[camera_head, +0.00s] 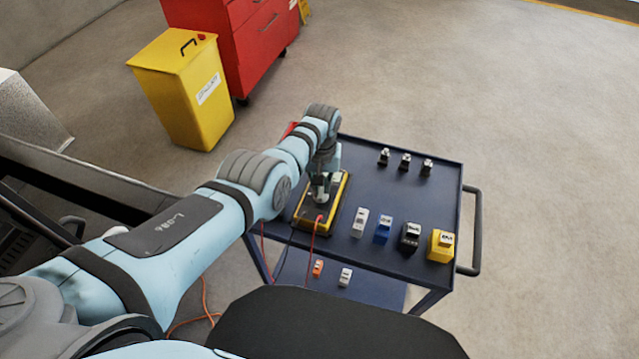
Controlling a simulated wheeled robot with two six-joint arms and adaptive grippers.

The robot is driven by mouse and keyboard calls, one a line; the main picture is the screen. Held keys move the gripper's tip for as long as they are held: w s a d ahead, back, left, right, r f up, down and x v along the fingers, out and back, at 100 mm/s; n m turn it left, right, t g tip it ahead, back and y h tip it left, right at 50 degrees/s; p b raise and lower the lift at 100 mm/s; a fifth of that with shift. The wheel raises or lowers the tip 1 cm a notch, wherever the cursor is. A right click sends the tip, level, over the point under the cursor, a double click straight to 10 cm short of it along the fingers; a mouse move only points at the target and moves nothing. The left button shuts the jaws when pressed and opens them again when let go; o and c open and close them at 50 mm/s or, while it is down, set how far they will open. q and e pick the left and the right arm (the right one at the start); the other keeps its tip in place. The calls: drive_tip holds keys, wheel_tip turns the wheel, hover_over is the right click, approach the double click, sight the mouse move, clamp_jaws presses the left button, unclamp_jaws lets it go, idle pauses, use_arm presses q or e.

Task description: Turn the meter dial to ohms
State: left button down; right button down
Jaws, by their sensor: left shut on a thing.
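The meter (304,225) is a yellow-edged box lying on the left part of the dark blue cart top (360,160), with a red and a dark lead running down from its near end. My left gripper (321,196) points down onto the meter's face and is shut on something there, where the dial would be. The gripper and wrist hide the dial, so its setting cannot be read. My right gripper is not in view.
Several small blocks, white, blue, black and yellow (440,246), stand along the cart's near edge. Small dark parts (405,161) stand at the back. A lower shelf holds an orange block (318,268) and a white one. A yellow bin (185,95) and red cabinet (240,45) stand behind left.

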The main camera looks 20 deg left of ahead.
sight(322, 188)
use_arm(q)
drive_tip(key=shift+d+m, duration=0.15)
drive_tip(key=shift+m, duration=1.15)
drive_tip(key=c, duration=1.6)
unclamp_jaws()
drive_tip(key=shift+c, duration=0.2)
wheel_tip(322, 188, up, 12)
